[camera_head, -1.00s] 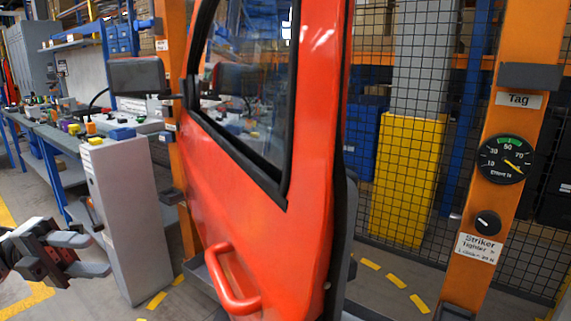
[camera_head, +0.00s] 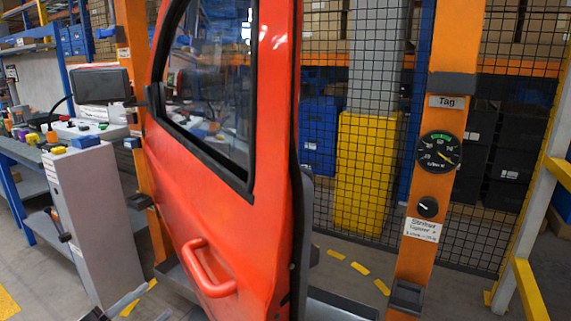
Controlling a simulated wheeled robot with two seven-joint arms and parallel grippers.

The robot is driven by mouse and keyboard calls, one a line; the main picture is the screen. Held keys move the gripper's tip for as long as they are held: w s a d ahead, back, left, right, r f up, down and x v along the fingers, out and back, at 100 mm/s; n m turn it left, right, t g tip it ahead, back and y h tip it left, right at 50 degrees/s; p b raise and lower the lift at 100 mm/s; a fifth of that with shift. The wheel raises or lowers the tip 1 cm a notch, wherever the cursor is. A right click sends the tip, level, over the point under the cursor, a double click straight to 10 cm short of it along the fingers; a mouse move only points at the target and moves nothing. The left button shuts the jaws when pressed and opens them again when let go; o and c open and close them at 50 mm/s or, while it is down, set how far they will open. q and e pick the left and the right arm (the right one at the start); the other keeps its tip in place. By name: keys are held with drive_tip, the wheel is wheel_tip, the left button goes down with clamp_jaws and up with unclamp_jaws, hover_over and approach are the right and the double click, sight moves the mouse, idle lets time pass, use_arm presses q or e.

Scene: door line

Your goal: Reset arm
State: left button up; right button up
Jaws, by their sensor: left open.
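My left gripper (camera_head: 135,307) shows only in part at the bottom edge of the head view, left of the red door's lower part. Its grey fingers are apart and nothing shows between them; the rest is cut off by the frame. My right gripper is not in view. The red car door (camera_head: 222,218) stands upright in the middle, with a red pull handle (camera_head: 208,268) low on its face and a dark mirror (camera_head: 103,85) at its left. I cannot tell how near the gripper is to the handle.
An orange post (camera_head: 425,220) at the right carries a round gauge (camera_head: 439,152) and a black knob (camera_head: 428,207). A grey pedestal (camera_head: 92,215) stands left of the door, by a cluttered workbench (camera_head: 22,155). Wire mesh fencing (camera_head: 385,100) closes off the back.

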use_arm(q)
drive_tip(key=s+d+f+n+g+y+p, duration=0.3)
drive_tip(key=s+d+f+n+g+y, duration=0.2)
drive_tip(key=s+d+f+n+y, duration=0.6)
wheel_tip(320, 180, down, 3)
drive_tip(key=s+n+y, duration=0.1)
drive_tip(key=s+n, duration=0.2)
drive_tip(key=n, duration=0.4)
drive_tip(key=shift+d+f+y, duration=0.2)
drive_tip(key=shift+d+y, duration=0.1)
drive_tip(key=shift+y, duration=0.1)
drive_tip(key=shift+w, duration=0.1)
